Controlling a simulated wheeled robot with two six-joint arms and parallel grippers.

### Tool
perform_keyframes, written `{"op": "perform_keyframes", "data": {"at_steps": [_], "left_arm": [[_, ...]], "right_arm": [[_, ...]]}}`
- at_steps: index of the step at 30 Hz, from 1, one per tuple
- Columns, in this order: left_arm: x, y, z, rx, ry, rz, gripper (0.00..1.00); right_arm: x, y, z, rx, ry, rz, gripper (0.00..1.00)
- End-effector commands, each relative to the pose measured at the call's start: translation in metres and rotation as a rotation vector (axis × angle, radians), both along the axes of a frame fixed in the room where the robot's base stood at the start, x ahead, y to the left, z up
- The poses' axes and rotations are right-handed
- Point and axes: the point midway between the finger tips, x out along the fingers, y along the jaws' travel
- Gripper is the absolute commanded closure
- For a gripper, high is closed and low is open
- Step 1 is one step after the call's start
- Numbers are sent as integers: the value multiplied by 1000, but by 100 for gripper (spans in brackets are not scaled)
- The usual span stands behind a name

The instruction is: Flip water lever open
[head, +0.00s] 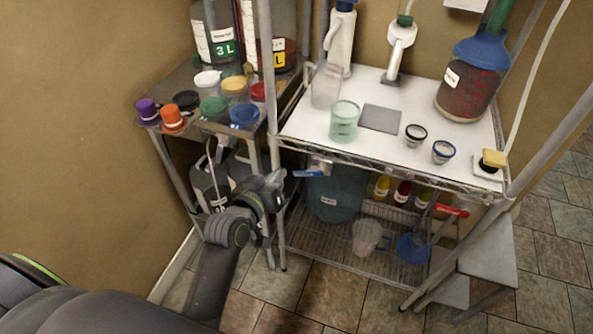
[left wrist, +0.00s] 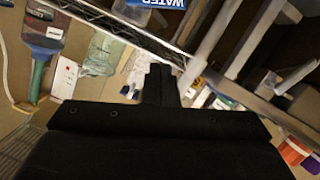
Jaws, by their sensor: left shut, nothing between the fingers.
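The water lever (head: 308,173) is a blue handle under the front edge of the white shelf, left of its middle, beside the metal post. In the left wrist view its blue face, lettered WATER (left wrist: 160,3), is cut off at the top edge. My left gripper (head: 276,181) is just left of the lever, near the post, apart from it. In the left wrist view its dark fingers (left wrist: 160,82) are together with nothing between them. My right gripper is out of view.
A red lever (head: 452,210) hangs under the same shelf at the right. The metal post (head: 268,100) stands close to my left gripper. The white shelf (head: 300,127) bears a green-tinted jar (head: 344,121) and small cups. A large blue container (head: 337,195) stands below.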

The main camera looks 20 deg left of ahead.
Motion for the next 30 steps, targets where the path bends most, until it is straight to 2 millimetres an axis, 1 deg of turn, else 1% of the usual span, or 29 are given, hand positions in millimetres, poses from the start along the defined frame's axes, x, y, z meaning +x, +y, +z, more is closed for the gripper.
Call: {"op": "perform_keyframes", "data": {"at_steps": [1,3,13,14,15,16,21,24,30], "left_arm": [[10,-1,0,2,0,-2,100],[22,-3,-3,2,-1,-1,100],[73,-9,-15,2,1,-1,100],[75,-10,-19,1,3,0,100],[72,-14,-29,-3,7,0,100],[72,-16,-33,-3,6,1,100],[72,-22,-49,-1,3,1,100],[71,-24,-53,0,2,2,100],[71,-24,-54,1,1,2,100]], "right_arm": [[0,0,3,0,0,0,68],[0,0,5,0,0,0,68],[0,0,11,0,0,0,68],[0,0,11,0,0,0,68],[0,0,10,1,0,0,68],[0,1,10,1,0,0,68],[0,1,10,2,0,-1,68],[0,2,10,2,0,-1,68],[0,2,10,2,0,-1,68]]}}
